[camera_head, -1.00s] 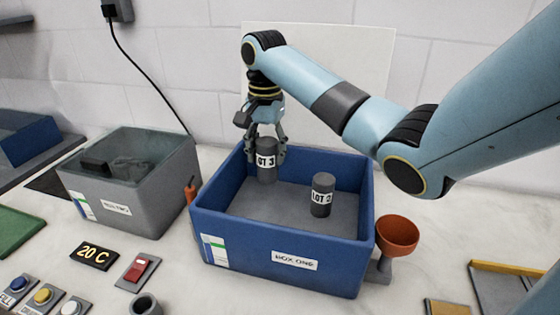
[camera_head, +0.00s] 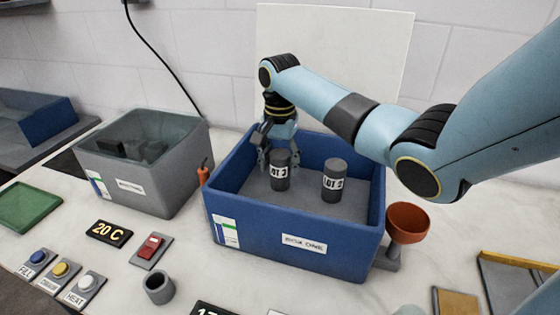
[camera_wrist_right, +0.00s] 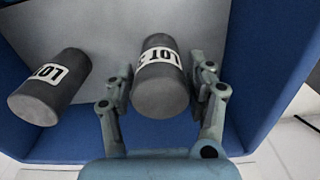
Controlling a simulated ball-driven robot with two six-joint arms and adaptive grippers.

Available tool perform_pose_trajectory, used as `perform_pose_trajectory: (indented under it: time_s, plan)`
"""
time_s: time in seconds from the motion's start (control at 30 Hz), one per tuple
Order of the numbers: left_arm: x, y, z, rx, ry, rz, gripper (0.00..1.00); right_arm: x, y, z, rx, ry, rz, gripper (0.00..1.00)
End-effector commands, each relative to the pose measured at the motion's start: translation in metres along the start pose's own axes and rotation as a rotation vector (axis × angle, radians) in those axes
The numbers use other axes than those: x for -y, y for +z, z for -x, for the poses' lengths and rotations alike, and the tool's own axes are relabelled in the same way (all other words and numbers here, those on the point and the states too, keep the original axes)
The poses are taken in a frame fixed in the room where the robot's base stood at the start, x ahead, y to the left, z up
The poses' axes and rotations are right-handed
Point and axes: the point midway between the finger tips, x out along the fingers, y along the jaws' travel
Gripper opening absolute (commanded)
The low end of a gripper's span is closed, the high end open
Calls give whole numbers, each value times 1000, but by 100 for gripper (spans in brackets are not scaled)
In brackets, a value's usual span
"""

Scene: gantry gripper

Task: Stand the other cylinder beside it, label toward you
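A dark grey cylinder with a white LOT label (camera_head: 280,172) stands upright inside the blue box (camera_head: 290,244), at its left back. My right gripper (camera_head: 279,157) is around its upper part from behind, one finger on each side. In the right wrist view the fingers (camera_wrist_right: 162,80) close on this cylinder (camera_wrist_right: 160,95). The other LOT cylinder (camera_head: 335,180) stands upright to its right, a gap between them; it also shows in the right wrist view (camera_wrist_right: 48,88). Both labels face my head camera. Whether the held cylinder's base touches the floor is unclear. My left gripper is out of view.
The box walls rise around both cylinders, with bare floor in front. A grey bin (camera_head: 150,180) stands left and an orange funnel (camera_head: 407,222) right. A temperature display (camera_head: 108,233), a red switch (camera_head: 151,247) and several buttons lie at front left.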

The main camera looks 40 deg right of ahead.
Motion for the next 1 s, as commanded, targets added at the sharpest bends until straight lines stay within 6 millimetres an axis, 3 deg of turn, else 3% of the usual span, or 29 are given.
perform_pose_trajectory:
  time_s: [0.1, 0.43, 0.8, 1.0]
  plan:
    - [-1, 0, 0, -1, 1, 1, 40, 0, 0, 0, 0, 0, 0, 70]
    - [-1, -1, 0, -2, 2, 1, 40, 0, 0, 7, -1, -1, 0, 70]
    - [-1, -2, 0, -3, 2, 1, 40, 1, -1, 83, -3, -4, 1, 70]
    - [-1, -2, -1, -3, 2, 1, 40, 1, -1, 114, -1, -3, 0, 70]
